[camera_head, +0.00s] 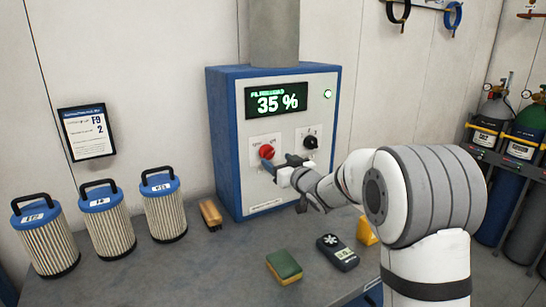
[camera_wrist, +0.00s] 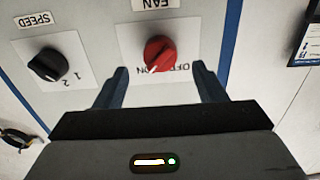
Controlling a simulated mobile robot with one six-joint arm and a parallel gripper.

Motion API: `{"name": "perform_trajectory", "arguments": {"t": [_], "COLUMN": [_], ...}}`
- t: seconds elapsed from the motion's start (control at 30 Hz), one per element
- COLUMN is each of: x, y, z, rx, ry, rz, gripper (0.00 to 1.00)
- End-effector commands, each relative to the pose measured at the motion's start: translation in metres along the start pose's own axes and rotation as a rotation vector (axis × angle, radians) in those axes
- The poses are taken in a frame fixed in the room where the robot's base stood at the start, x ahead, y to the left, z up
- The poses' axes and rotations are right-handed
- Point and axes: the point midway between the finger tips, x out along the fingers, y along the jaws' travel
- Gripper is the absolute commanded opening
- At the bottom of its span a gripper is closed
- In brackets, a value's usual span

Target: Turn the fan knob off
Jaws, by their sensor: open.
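The red fan knob (camera_head: 267,152) sits on a white plate on the front of the blue-and-grey control box (camera_head: 228,150). In the wrist view the red knob (camera_wrist: 160,50) is between and a little beyond my open fingertips, with clear space on both sides. My gripper (camera_wrist: 160,72) is open, empty and facing the panel; in the head view my gripper (camera_head: 279,168) is just below the knob. Whether a fingertip touches the panel I cannot tell.
A black speed knob (camera_head: 310,142) is right of the fan knob. The display (camera_head: 276,100) reads 35 %, beside a lit green lamp (camera_head: 327,94). Several filter cartridges (camera_head: 106,222), a brush (camera_head: 210,215), a sponge (camera_head: 284,267) and a meter (camera_head: 337,252) are on the bench (camera_head: 215,275).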

Motion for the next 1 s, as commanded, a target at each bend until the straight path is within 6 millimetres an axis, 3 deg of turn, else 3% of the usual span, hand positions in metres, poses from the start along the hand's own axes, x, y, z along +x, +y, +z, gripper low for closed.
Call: {"name": "perform_trajectory", "arguments": {"t": [0.1,0.3,0.67,1.0], "x": [0.022,0.045,0.051,0.051], "y": [0.000,0.001,0.001,0.002], "z": [-0.001,0.000,0.000,0.000], "rx": [0.001,0.000,0.000,0.000], "ry": [-0.002,-0.003,-0.002,-0.002], "rz": [0.000,0.002,0.004,0.005], "gripper": [0.64,0.64,0.64,0.37]}}
